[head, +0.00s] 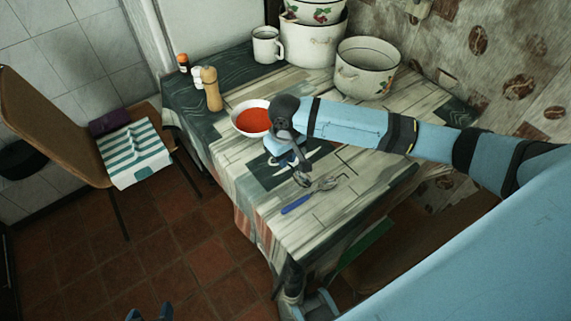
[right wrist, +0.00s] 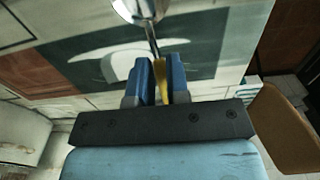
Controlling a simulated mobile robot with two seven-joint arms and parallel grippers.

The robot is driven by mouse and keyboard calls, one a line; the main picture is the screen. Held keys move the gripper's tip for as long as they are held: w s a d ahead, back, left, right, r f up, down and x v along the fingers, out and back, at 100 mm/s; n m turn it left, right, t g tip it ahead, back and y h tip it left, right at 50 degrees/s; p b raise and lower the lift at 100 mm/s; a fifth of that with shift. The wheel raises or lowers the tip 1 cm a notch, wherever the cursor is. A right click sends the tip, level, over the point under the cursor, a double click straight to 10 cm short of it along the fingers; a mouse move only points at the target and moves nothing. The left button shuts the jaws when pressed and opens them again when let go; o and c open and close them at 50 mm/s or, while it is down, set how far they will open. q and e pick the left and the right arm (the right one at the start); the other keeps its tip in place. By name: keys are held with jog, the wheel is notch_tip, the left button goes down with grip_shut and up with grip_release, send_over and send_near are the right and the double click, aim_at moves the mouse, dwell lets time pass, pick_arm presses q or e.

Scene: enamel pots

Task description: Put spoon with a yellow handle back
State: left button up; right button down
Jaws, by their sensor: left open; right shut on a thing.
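The spoon with a yellow handle (right wrist: 162,75) is between the blue fingers of my right gripper (right wrist: 160,85), which is shut on its handle. Its metal bowl (right wrist: 140,8) points away from the gripper, over the table. In the head view, my right gripper (head: 294,160) is near the table's front part, and the spoon's metal end (head: 302,179) shows just below it; the yellow handle is hidden there. My left gripper (head: 150,313) is open and empty at the bottom edge, over the floor, away from the table.
A blue-handled utensil (head: 296,203) lies close to the held spoon. A bowl of red soup (head: 252,118) stands behind my right gripper. A pepper mill (head: 211,90), mug (head: 267,46) and enamel pots (head: 365,70) stand farther back. A chair (head: 60,125) is at left.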

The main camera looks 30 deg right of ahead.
notch_tip(320, 180, down, 3)
jog(key=shift+f, duration=0.2)
jog(key=c, duration=1.1)
grip_release()
jog(key=shift+f, duration=0.1)
